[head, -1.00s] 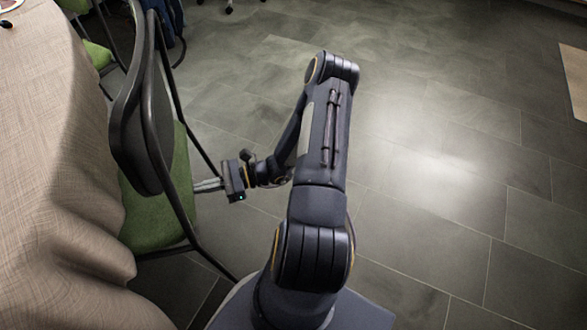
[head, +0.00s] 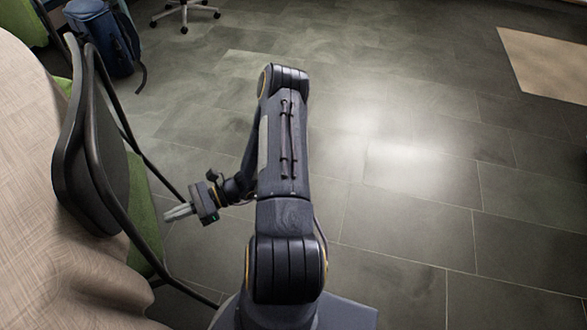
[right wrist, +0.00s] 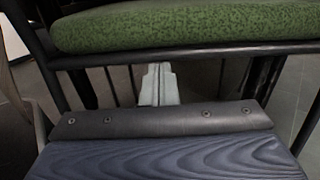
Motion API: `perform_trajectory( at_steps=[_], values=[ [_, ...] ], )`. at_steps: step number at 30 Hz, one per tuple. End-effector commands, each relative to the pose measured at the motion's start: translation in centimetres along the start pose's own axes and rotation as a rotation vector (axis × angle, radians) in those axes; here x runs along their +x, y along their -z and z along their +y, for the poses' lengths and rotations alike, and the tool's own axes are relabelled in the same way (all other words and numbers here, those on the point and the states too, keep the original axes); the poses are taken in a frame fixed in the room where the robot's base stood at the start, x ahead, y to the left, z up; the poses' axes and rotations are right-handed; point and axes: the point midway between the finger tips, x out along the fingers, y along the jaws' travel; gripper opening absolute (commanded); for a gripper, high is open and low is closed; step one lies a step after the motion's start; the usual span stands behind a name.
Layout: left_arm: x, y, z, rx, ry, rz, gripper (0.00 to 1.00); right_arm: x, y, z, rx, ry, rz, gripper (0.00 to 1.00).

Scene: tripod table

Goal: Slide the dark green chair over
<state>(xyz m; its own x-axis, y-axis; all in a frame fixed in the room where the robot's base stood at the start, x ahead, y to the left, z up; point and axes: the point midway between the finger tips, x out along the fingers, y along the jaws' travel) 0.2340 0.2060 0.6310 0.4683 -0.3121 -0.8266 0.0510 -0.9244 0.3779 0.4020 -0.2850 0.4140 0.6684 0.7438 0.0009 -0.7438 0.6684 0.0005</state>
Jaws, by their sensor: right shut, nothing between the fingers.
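The dark green chair (head: 140,206) stands at the left of the head view, against the table, with a black frame and a dark backrest (head: 84,165). Its green seat is partly hidden by the backrest and the cloth. In the right wrist view the seat cushion (right wrist: 190,26) spans the top, with its black frame rail below. My right gripper (head: 168,213) is shut and empty, pointing left at the chair's near side. Its fingertips (right wrist: 158,72) show close to the rail; I cannot tell whether they touch it. My left gripper is out of view.
A table with a beige cloth (head: 30,150) fills the left edge. Behind the chair are a blue backpack (head: 98,38) and a wheeled chair base (head: 184,12). The grey tiled floor (head: 420,200) to the right is clear, with a tan mat (head: 548,62) at far right.

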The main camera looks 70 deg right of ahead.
Motion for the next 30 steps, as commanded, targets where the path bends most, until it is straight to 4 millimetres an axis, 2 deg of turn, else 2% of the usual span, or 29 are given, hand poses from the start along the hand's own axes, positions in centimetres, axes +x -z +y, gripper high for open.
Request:
perform_trajectory(
  at_steps=[3,15,20,30],
  values=[
    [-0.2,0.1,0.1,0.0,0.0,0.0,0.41,-2.0,-0.1,-0.1,0.0,0.005,0.003,0.0],
    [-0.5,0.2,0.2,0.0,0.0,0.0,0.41,-7.8,0.0,-0.1,-0.002,0.004,0.003,0.0],
    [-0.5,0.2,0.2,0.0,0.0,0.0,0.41,-8.6,0.0,0.0,0.0,0.003,0.001,0.0],
    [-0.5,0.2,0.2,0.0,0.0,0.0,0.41,-8.5,-0.1,0.0,0.0,0.003,0.001,0.0]
  ],
)
